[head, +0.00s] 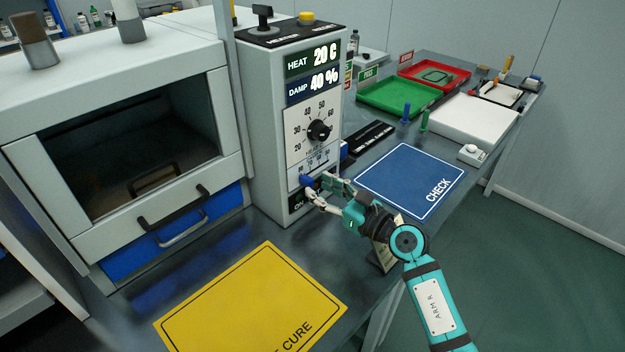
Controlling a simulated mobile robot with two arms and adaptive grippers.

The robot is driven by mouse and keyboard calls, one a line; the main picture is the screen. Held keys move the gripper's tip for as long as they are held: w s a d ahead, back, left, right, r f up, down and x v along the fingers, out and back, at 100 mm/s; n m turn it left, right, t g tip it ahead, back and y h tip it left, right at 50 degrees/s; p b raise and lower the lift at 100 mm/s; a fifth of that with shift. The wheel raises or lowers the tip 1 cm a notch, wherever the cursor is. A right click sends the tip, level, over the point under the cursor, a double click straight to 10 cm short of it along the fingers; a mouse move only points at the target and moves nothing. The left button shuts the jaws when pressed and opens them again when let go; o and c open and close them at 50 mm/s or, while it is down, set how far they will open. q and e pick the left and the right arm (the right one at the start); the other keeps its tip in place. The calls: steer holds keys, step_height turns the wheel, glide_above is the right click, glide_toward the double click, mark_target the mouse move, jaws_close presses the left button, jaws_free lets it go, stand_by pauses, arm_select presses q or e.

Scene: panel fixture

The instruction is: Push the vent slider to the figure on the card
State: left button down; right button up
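The grey control unit (236,110) stands upright on the bench, with a white dial plate and a black knob (318,130). Below the dial is a small vent scale (315,161) with numbers too small to read surely. A blue slider knob (306,181) sits near the left end under this scale. My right gripper (315,184) is at the slider, its fingers apart, right beside the blue knob; contact cannot be told. A cream card (380,256) on a dark stand is mostly hidden behind my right wrist, and its figure is not readable. My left gripper is out of view.
Displays read HEAT 20 C and DAMP 40 %. A blue CHECK mat (408,178) lies right of the unit, a yellow CURE mat (250,305) in front. Green (395,97) and red (432,73) trays stand behind. An oven-like cabinet (110,150) is at left.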

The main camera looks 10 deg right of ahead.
mark_target(312, 183)
steer(key=shift+x, duration=1.6)
jaws_close()
